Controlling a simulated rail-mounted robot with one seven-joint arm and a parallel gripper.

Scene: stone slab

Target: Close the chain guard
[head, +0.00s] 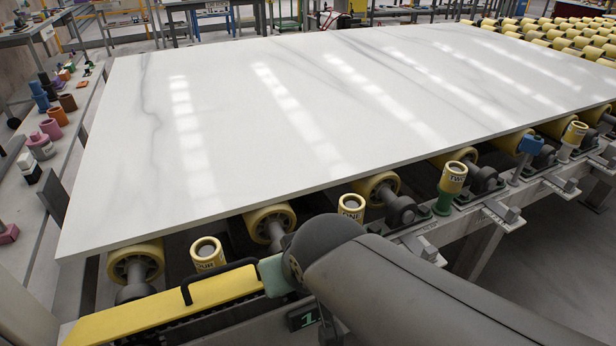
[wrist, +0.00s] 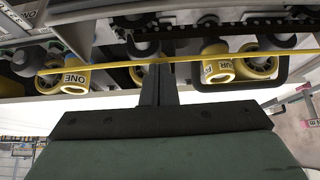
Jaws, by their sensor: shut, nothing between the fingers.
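The chain guard (head: 150,312) is a long yellow cover at the lower left of the head view, with a black bar handle (head: 184,291) along its back edge. Dark chain shows along its front edge, and its right end is hidden behind my arm. In the wrist view the guard is a thin yellow strip (wrist: 110,66) seen edge-on, with the handle (wrist: 284,76) at right and chain (wrist: 130,23) above. My gripper (wrist: 159,70) is shut and empty, its fingertips at the strip. I cannot tell whether they touch it.
A large white stone slab (head: 330,110) lies on yellow rollers (head: 268,222) just behind the guard. Labelled yellow cylinders (head: 207,253) stand along the slab's near edge. A green number plate (head: 303,318) sits below my wrist. Open floor (head: 570,270) lies at right.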

